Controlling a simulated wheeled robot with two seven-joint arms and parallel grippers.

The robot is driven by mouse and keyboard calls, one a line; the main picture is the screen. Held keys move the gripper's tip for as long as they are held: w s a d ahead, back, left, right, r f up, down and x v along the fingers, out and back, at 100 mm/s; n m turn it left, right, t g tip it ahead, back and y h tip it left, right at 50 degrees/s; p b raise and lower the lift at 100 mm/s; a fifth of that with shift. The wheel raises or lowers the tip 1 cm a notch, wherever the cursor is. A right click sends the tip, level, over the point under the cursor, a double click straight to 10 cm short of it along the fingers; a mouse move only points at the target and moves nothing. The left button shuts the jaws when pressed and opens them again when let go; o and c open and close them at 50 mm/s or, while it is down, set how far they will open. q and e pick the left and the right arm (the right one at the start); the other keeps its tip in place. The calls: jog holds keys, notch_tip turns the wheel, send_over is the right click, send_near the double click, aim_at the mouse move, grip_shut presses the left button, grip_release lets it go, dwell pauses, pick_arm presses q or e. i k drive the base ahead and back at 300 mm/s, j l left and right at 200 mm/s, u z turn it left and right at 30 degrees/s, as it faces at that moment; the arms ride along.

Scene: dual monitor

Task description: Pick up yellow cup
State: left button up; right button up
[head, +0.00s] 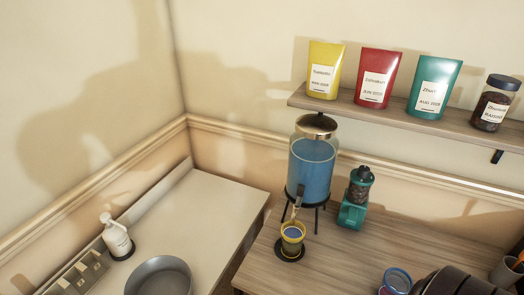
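The yellow cup (292,238) stands upright on a round black coaster (289,254) on the wooden table. Its inside looks blue. It sits under the tap of a glass dispenser (312,165) holding blue liquid on a black stand. The tap's lower end is right above the cup's rim. Neither of my grippers shows in the head view.
A green grinder-like device (355,200) stands right of the dispenser. A blue-rimmed container (396,281) and a dark ribbed object (460,283) are at front right. A shelf (400,115) holds several packets and a jar. A white counter (195,215) is left.

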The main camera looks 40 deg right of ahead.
aim_at(293, 237)
jog(key=l+z, duration=0.15)
jog(key=z, duration=0.2)
jog(key=k+l+z, duration=0.1)
jog(key=l+z, duration=0.35)
jog(key=z, duration=0.2)
jog(key=k, duration=0.05)
